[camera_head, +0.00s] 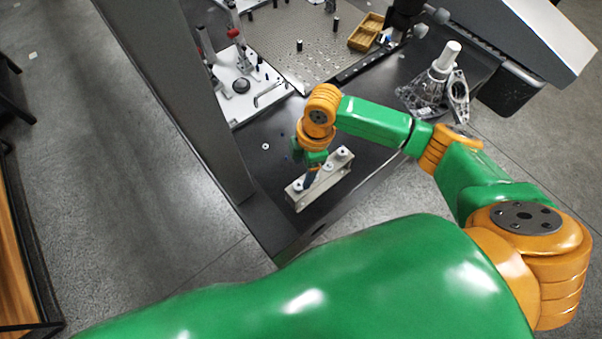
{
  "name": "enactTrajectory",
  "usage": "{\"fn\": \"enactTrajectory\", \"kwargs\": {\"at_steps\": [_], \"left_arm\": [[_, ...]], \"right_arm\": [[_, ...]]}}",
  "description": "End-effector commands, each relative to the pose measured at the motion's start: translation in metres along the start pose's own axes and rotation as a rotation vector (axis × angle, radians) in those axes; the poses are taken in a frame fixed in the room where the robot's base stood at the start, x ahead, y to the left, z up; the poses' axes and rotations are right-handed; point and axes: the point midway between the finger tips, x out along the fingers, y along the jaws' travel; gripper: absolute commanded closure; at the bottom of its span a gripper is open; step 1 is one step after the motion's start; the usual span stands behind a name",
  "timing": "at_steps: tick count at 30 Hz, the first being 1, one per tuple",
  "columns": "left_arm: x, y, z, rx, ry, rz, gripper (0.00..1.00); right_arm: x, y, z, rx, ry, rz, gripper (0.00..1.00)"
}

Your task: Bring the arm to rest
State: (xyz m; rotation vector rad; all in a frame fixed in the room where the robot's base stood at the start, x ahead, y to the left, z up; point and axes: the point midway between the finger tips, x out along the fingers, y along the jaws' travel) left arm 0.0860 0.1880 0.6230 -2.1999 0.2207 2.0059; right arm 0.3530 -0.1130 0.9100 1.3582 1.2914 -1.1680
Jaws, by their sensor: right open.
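My right arm, green and orange, reaches from the lower right over the dark table (262,178). Its gripper (310,183) points down at a pale metal block (327,188) with several round posts on top, near the table's front corner. The jaws are open beside the block's left part. They are small here, and I cannot tell whether they touch it. My left gripper is not in view.
A perforated metal plate (285,42) with short black pins lies at the back. A grey machined part (432,85) stands at the right. A dark upright column (190,110) rises at the left. Grey floor surrounds the table.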

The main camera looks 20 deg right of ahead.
Motion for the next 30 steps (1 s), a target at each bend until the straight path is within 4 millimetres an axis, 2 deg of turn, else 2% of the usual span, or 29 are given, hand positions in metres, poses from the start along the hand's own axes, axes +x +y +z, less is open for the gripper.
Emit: {"fn": "enactTrajectory", "kwargs": {"at_steps": [12,14,17,19,21,23,26,30], "left_arm": [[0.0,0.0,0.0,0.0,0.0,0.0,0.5],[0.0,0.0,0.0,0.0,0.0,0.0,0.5],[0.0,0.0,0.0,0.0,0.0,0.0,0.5],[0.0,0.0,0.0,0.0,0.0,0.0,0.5],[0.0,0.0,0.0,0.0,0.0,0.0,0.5],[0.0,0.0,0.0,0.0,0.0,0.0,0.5],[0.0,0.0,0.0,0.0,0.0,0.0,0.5],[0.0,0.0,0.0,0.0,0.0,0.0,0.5]], "right_arm": [[0.001,-0.002,-0.002,0.002,0.005,-0.001,0.3],[0.006,-0.009,-0.011,0.01,0.028,0.002,0.3],[0.018,-0.033,-0.04,0.09,0.117,0.027,0.3],[0.02,-0.046,-0.056,0.207,0.189,0.061,0.3],[0.019,-0.055,-0.061,0.345,0.239,0.094,0.3],[0.018,-0.06,-0.059,0.463,0.267,0.119,0.3],[0.016,-0.068,-0.045,0.661,0.282,0.16,0.3],[0.014,-0.083,-0.011,0.925,0.255,0.217,0.3]]}}
